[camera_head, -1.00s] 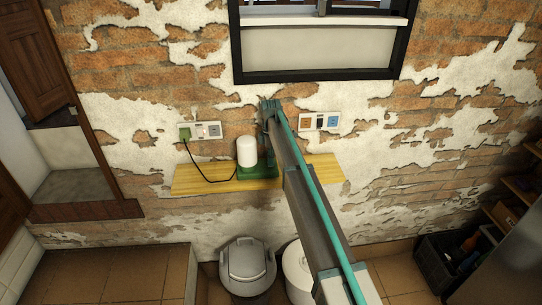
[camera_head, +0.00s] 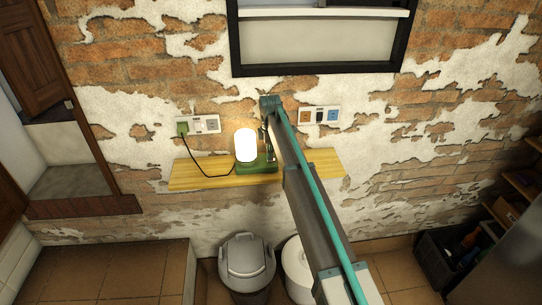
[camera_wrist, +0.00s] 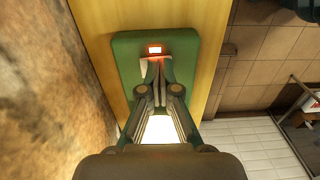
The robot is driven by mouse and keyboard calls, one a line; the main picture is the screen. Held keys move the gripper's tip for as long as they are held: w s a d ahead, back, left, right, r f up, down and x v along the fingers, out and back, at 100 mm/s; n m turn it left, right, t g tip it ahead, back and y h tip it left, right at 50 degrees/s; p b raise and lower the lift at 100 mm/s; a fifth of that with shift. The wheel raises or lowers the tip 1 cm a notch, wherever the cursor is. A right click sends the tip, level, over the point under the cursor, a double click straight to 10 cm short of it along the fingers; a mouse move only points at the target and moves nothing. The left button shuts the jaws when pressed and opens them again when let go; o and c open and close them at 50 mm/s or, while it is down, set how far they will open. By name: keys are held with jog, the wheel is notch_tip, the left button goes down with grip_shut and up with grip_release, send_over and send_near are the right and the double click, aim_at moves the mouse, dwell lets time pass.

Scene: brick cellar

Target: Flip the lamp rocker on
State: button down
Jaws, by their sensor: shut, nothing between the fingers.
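The lamp has a white shade (camera_head: 245,146) that glows brightly, on a green base (camera_head: 257,168) on a yellow wooden shelf. In the wrist view the green base (camera_wrist: 125,60) carries a small rocker (camera_wrist: 154,49), lit orange-red with a pale centre. My gripper (camera_wrist: 156,63) is shut and empty. Its fingertips are right at the near edge of the rocker; I cannot tell whether they touch it. The bright shade (camera_wrist: 160,130) shows partly behind the fingers. In the head view my arm hides part of the area right of the lamp.
The shelf (camera_head: 200,175) runs along the brick wall. A socket plate (camera_head: 208,124) with a green plug (camera_head: 182,129) and black cord is on the left. Another plate (camera_head: 320,115) is right of my arm. A grey bin (camera_head: 247,262) and a white round container (camera_head: 299,270) stand below.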

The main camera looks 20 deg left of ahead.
jog(key=shift+w+a+r, duration=0.15)
jog(key=shift+w+a, duration=0.05)
jog(key=shift+w, duration=0.15)
notch_tip(320, 180, up, 14)
jog(key=s+b, duration=0.1)
jog(key=shift+s+d+b, duration=0.25)
jog(key=shift+d+b, duration=0.1)
jog(key=shift+d, duration=0.1)
dwell(0.5)
